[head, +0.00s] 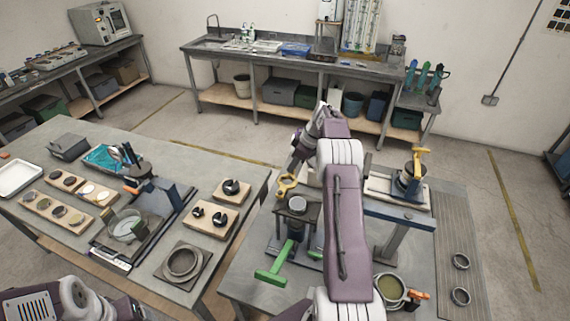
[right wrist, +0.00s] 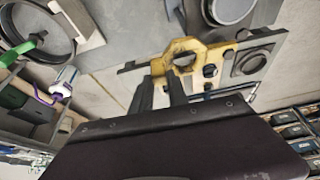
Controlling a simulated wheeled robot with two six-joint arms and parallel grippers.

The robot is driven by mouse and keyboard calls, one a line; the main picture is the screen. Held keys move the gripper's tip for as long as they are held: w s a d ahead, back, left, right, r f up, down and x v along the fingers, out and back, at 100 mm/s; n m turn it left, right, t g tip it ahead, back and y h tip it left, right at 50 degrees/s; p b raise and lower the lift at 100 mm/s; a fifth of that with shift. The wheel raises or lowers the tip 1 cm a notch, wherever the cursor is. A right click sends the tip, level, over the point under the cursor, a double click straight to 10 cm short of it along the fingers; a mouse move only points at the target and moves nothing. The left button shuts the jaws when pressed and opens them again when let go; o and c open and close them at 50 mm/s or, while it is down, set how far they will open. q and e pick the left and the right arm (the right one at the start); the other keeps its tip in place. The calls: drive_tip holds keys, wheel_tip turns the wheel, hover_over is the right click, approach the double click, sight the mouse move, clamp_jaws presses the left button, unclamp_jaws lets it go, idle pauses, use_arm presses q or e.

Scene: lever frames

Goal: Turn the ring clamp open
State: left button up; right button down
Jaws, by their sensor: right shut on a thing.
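A yellow piece with a ring-shaped opening, which looks like the ring clamp (head: 287,186), is at the back left of the right-hand bench. In the right wrist view the yellow ring clamp (right wrist: 186,60) sits against a grey plate with dark bolts (right wrist: 248,62). My right gripper (right wrist: 160,88) is shut on its near edge. In the head view my right gripper (head: 294,166) reaches down to it from behind my arm, and its fingers are hard to make out. Part of my left arm shows at the lower left, but its gripper is not visible.
A small stand with a grey cylinder (head: 297,204) and a green lever (head: 274,272) are near the clamp. A yellow-handled fixture (head: 409,180) stands to the right. A round pot (head: 390,288) is at the front. My arm hides the bench's middle.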

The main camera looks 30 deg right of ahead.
drive_tip(key=shift+w, duration=0.1)
idle(0.4)
drive_tip(key=c, duration=1.3)
unclamp_jaws()
drive_tip(key=shift+a, duration=0.1)
drive_tip(key=shift+r, duration=0.2)
drive_tip(key=b+v, duration=0.1)
drive_tip(key=v, duration=0.7)
drive_tip(key=shift+d+r+b, duration=0.2)
drive_tip(key=shift+r+b, duration=0.1)
